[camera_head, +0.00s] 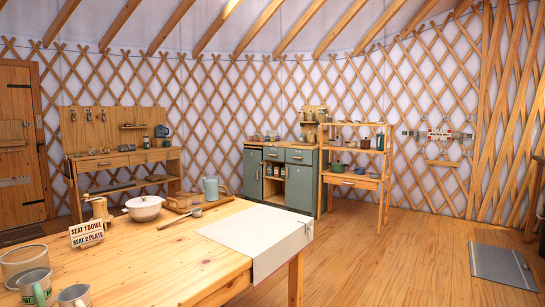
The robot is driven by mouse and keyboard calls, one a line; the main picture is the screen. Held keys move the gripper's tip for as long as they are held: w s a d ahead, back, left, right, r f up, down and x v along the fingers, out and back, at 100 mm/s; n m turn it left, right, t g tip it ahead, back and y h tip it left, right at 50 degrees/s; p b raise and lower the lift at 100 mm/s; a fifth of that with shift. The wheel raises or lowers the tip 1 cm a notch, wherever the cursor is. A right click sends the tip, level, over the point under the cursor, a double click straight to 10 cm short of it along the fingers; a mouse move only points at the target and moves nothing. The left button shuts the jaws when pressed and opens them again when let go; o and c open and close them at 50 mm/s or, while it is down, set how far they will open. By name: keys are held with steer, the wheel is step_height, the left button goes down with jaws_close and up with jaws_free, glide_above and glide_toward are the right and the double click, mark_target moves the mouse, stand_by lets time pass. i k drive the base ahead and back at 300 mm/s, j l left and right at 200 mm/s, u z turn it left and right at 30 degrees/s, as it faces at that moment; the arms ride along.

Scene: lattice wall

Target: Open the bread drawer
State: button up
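No drawer carries a bread label that I can read, so I cannot tell which is the bread drawer. A green cabinet (299,190) stands at the back wall with drawer fronts (299,156) along its top, which look shut. The open wooden shelf (383,190) to its right has a wooden drawer (350,181) with a dark handle, seemingly shut. The workbench (75,168) at the left has wooden drawers (105,163) under its top, also seemingly shut. My gripper is not in view.
Open floor (400,265) lies to the right, with a grey mat (500,264) at the far right.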

mark_target(277, 153)
steer(key=u, duration=0.2)
steer(key=i+z, duration=0.4)
steer(key=i, duration=0.15)
steer(key=i+j+z, duration=0.15)
steer(key=i+z, duration=0.25)
steer(key=i, duration=0.15)
steer(key=i+z, duration=0.4)
steer(key=i, duration=1.25)
steer(key=i+u, duration=0.3)
steer(key=i, duration=0.3)
steer(key=i+u, duration=0.25)
steer(key=i, duration=0.3)
steer(key=i+l+u, duration=0.3)
steer(key=i, duration=0.3)
steer(key=i+j+u, duration=0.15)
steer(key=i+u, duration=0.25)
steer(key=i, duration=0.3)
steer(key=i+l+u, duration=0.1)
steer(key=i+u, duration=0.25)
steer(key=i, duration=0.3)
steer(key=i+l+u, duration=0.25)
steer(key=i+u, duration=0.15)
steer(key=i, duration=0.3)
steer(key=i+j+u, duration=0.2)
steer(key=i, duration=1.55)
steer(key=l, duration=0.1)
